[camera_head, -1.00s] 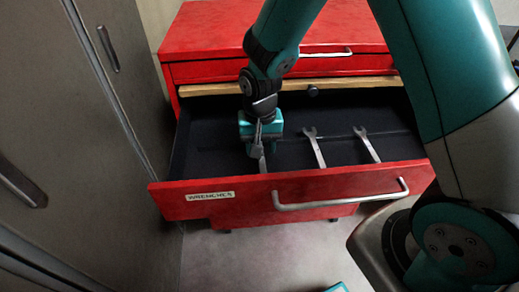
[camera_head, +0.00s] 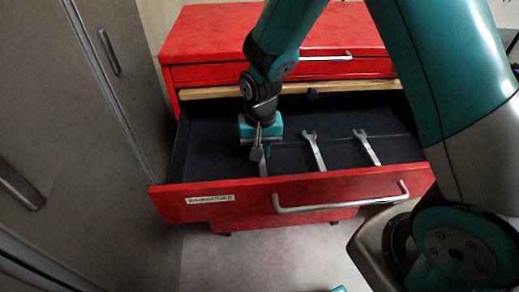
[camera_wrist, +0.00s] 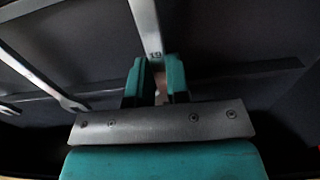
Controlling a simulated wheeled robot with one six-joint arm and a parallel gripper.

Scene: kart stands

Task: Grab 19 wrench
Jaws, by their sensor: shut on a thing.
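The wrench stamped 19 (camera_wrist: 147,27) runs down from the top of the wrist view to between my two teal fingertips. My gripper (camera_wrist: 155,78) is shut on it close to the stamp. In the head view my gripper (camera_head: 259,152) points down into the left part of the open red drawer (camera_head: 330,187). A short piece of the held wrench (camera_head: 263,168) shows below it, near the drawer's front wall. The rest is hidden by the gripper and the drawer front. I cannot tell whether the wrench is clear of the drawer floor.
Two other wrenches, a middle one (camera_head: 314,150) and a right one (camera_head: 367,147), lie in the drawer to the right of my gripper. The drawer front has a silver handle (camera_head: 340,204) and a label (camera_head: 210,199). A grey cabinet (camera_head: 70,150) stands close on the left.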

